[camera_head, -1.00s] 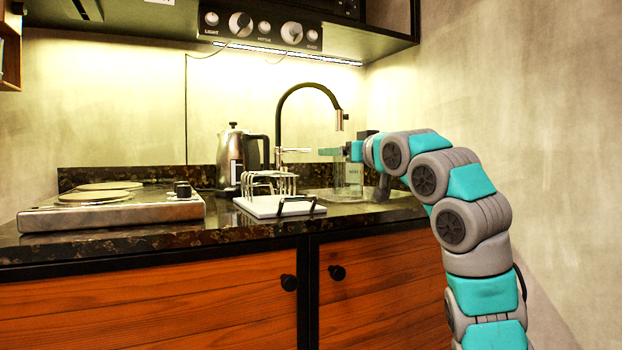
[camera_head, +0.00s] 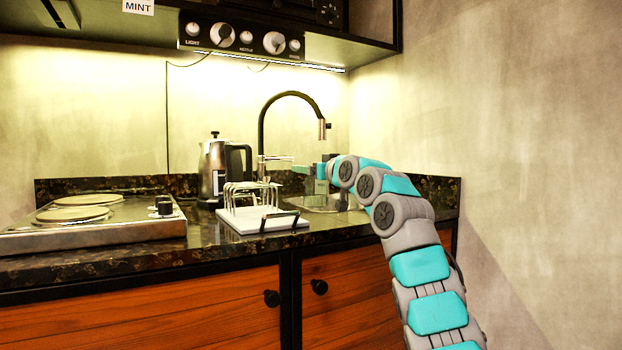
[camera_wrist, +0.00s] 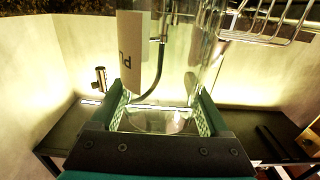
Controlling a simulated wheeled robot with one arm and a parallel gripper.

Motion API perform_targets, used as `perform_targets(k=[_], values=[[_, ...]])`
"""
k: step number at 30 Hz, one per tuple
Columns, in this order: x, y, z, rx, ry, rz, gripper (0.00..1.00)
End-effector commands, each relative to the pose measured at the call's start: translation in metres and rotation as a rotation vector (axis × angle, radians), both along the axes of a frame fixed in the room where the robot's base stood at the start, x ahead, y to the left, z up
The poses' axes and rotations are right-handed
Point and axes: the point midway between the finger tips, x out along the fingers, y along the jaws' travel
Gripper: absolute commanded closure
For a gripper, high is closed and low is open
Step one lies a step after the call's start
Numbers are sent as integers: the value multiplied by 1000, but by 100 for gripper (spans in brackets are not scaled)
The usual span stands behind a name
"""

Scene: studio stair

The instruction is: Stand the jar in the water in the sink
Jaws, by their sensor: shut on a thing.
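In the wrist view the gripper's two fingers (camera_wrist: 160,108) lie on either side of the jar. In the head view the jar (camera_head: 321,188) is small, looks upright and is partly hidden by the gripper. It is at the sink (camera_head: 312,203), below the tap's spout. I cannot tell whether its base touches the sink's bottom, and the water is not clear to see.
A black tap (camera_head: 262,130) arches over the sink. A wire rack (camera_head: 252,193) stands on a white tray (camera_head: 262,222) left of the sink, with a steel kettle (camera_head: 215,170) behind. A hob (camera_head: 95,225) is at the far left. A wall closes off the right.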

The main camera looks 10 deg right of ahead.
Motion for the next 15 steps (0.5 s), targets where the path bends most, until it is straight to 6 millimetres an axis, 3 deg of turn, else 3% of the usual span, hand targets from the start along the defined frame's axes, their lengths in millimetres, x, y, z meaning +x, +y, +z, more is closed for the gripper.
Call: perform_targets(k=[15], values=[[1, -2, -36, 0, 1, -2, 100]])
